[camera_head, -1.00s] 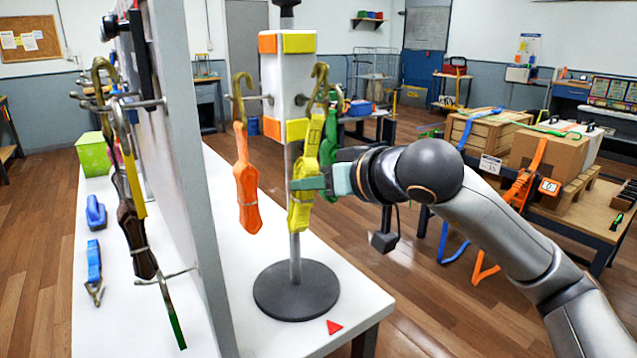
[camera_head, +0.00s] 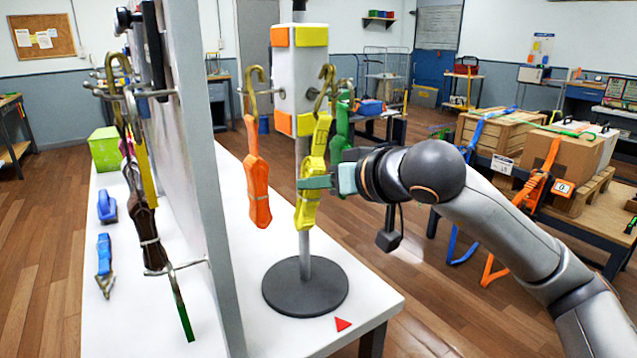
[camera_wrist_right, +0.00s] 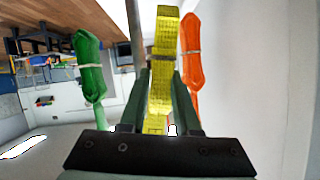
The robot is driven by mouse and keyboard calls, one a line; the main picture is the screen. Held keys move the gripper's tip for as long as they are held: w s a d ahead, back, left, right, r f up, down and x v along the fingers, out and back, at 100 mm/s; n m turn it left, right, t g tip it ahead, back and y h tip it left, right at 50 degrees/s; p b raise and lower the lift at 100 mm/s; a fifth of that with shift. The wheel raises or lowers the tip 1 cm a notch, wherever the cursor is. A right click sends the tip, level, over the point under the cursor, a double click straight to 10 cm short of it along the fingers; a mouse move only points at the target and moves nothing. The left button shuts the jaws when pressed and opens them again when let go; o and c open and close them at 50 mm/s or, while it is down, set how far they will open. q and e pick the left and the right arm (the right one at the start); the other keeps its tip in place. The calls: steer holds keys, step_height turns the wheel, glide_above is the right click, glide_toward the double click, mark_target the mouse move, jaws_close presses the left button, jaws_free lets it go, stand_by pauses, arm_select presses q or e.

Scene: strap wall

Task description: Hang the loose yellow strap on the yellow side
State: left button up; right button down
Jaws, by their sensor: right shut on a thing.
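The yellow strap (camera_head: 311,190) hangs nearly upright in front of the stand, its brass hook (camera_head: 326,84) at the top. My right gripper (camera_head: 317,182) is shut on the strap's middle; the strap also shows between its fingers in the right wrist view (camera_wrist_right: 161,60). The stand's white head (camera_head: 300,75) has a yellow patch (camera_head: 314,35) at its top on the face nearest the hook. The hook is close to this face; I cannot tell whether it rests on a peg. My left gripper is not in view.
An orange strap (camera_head: 257,185) hangs on the stand's left, a green strap (camera_head: 340,130) at its right, close to my right gripper. A grey panel (camera_head: 195,150) with hanging straps stands at the left. The round base (camera_head: 305,290) stands on the white table (camera_head: 375,295).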

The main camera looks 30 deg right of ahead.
steer(key=c, duration=0.6)
jaws_free()
steer(key=shift+o, duration=0.2)
